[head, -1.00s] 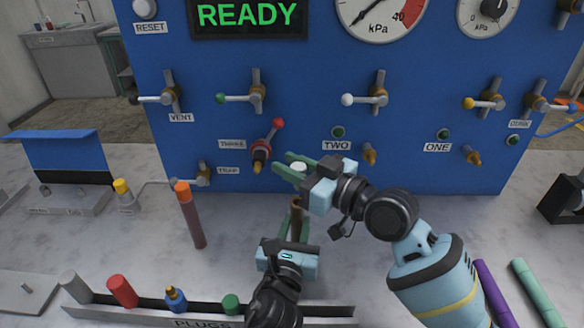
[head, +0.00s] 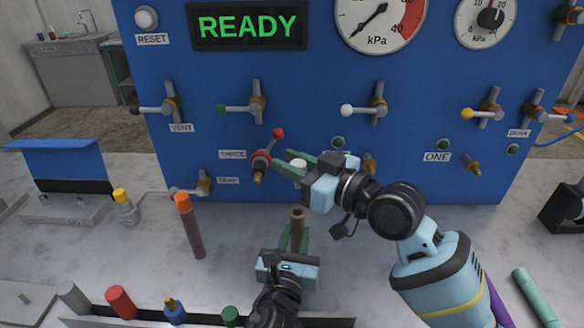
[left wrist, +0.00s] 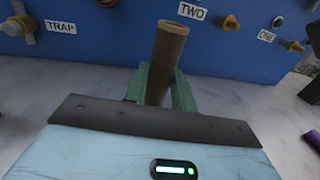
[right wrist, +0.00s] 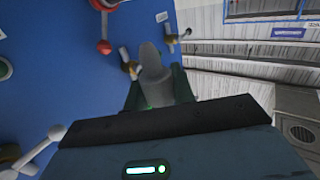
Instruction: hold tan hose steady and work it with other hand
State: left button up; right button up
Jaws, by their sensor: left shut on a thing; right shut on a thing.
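The tan hose (head: 297,219) stands roughly upright in my left gripper (head: 296,240), its open end pointing up. In the left wrist view the tan hose (left wrist: 166,55) sits between the green fingers of the left gripper (left wrist: 163,90), its mouth clear. My right gripper (head: 302,166) is above and slightly behind it, shut on a white-grey plug-like piece (head: 299,164). That piece shows grey and rounded in the right wrist view (right wrist: 153,65). The piece and the hose end look apart in the head view. The hose's lower part is hidden behind my left gripper.
The blue panel (head: 320,130) with valves, gauges and port nozzles stands close behind. A plug rack (head: 100,305) with several plugs lies at the front left. Purple and green tubes lie right.

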pick_arm(q)
jog(key=o, duration=1.1)
jog(key=shift+c, duration=0.2)
jog(key=s+a, duration=0.2)
jog(key=s, duration=1)
